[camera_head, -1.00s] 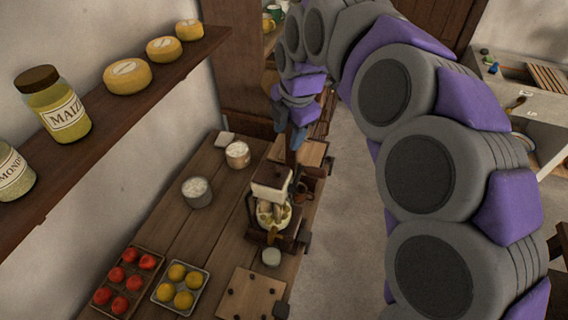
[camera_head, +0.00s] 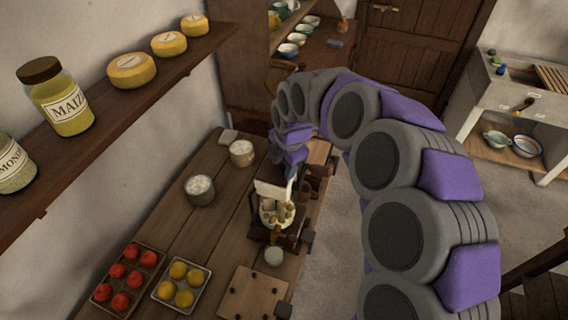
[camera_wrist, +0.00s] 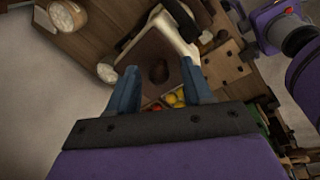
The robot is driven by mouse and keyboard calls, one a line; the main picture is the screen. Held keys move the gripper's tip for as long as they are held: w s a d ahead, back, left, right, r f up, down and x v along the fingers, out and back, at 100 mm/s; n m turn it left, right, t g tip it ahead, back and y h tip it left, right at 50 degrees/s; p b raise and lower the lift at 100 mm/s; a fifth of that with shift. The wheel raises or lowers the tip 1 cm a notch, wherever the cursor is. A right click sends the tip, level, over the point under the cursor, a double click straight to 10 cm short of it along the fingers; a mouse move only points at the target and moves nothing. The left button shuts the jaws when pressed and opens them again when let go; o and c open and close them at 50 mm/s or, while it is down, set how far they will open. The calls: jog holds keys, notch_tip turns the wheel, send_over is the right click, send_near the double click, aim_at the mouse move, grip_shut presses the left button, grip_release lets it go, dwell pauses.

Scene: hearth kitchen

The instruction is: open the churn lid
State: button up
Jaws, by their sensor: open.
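The churn (camera_head: 278,214) stands near the table's right edge in the head view, a pale, open-topped vessel with yellowish contents in a dark wooden frame. Behind its mouth a panel, which looks like the lid (camera_head: 269,189), stands raised with its pale face toward the camera. In the wrist view a brown square panel with a dark round knob or spot (camera_wrist: 158,71) lies between my fingers; it looks like the lid's other side. My gripper (camera_wrist: 160,68) is open, its blue fingers either side of that spot. I cannot tell whether they touch it.
On the table (camera_head: 228,238) are two white-filled pots (camera_head: 199,190), a crate of red fruit (camera_head: 127,279), a tray of yellow fruit (camera_head: 181,285), a small cup (camera_head: 274,256) and a pegged board (camera_head: 254,291). A shelf (camera_head: 125,110) runs along the left wall.

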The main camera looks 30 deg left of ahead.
jog(key=shift+a+f, duration=0.1)
jog(key=shift+a, duration=0.2)
jog(key=shift+c, duration=0.2)
jog(key=shift+d, duration=0.2)
grip_shut()
